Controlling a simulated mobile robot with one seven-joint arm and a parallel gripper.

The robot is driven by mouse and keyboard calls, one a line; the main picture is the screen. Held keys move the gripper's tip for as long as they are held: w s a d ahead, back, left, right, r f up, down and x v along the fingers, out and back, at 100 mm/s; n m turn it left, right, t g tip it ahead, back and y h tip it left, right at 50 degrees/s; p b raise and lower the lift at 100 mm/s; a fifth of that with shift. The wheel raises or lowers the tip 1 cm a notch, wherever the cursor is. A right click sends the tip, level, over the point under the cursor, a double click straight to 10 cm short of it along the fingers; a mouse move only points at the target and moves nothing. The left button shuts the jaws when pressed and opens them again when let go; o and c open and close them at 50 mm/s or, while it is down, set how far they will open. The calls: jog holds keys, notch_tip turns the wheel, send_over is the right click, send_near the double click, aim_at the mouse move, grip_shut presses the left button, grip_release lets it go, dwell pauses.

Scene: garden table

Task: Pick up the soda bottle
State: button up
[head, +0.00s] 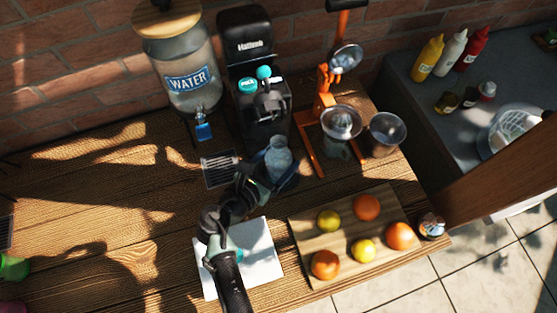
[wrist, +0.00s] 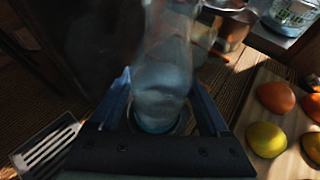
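The soda bottle (head: 278,160) is a clear, pale bluish bottle standing on the wooden table in front of the black machine. In the wrist view the bottle (wrist: 163,70) fills the middle, and its upper end is cut off by the frame. My gripper (head: 272,172) is low beside it, with its blue fingers on either side of the bottle. In the wrist view my gripper (wrist: 160,88) is spread with the bottle between the fingers; a narrow gap shows by the right finger. Contact at the fingertips is hard to tell.
The black machine (head: 248,50) and water dispenser (head: 190,75) stand behind. An orange juice press (head: 325,95) and metal cup (head: 386,133) are to the right. A cutting board (head: 345,222) with several fruits lies front right. A slotted drip tray (head: 219,168) is left of the bottle.

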aim_at(273, 159)
grip_shut()
jog(key=shift+r, duration=0.1)
jog(key=shift+r, duration=0.2)
jog(key=shift+r, duration=1.6)
jog(key=s+d+b, duration=0.1)
jog(key=s+d, duration=0.1)
jog(key=s, duration=0.6)
jog(key=s+d+b, duration=0.2)
jog(key=s+d, duration=0.1)
jog(key=s, duration=0.6)
jog(key=shift+d, duration=0.25)
